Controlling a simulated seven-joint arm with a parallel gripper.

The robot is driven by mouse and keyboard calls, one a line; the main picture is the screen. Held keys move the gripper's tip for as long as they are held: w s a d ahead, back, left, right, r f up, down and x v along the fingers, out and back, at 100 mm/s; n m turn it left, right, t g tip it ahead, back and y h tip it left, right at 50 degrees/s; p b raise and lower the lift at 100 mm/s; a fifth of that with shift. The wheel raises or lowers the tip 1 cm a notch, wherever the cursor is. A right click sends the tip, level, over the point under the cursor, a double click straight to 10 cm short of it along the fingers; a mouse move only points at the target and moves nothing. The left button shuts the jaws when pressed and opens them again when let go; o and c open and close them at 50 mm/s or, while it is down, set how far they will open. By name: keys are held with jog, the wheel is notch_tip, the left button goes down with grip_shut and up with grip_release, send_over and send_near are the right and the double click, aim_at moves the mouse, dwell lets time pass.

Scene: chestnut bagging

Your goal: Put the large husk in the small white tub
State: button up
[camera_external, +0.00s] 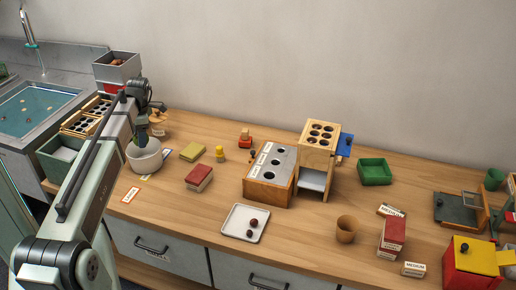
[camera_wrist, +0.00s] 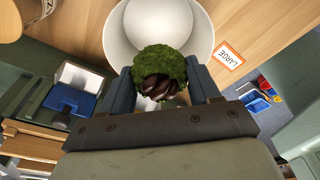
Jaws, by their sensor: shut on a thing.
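The large husk (camera_wrist: 158,60) is a mossy green ball, split open to show dark brown chestnuts (camera_wrist: 160,87). My gripper (camera_wrist: 160,80) is shut on it, with one dark finger on each side. The small white tub (camera_wrist: 187,16) lies beyond the husk in the wrist view, and the husk overlaps its opening. In the external view the white tub (camera_external: 146,161) stands on the counter at the left, with my gripper (camera_external: 150,130) just above its rim. The tub's inside is mostly hidden there by the arm, and the husk cannot be made out clearly.
A card reading LARGE (camera_wrist: 229,55) lies beside the tub. A green-grey bin (camera_external: 58,160) is at the left.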

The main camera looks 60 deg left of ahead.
jog(key=shift+f, duration=4.65)
jog(key=shift+f, duration=0.1)
jog(key=o, duration=1.2)
jog(key=shift+c, duration=0.2)
jog(key=r, duration=0.4)
jog(key=w+r, duration=0.1)
jog(key=r, duration=0.7)
jog(key=shift+w, duration=0.4)
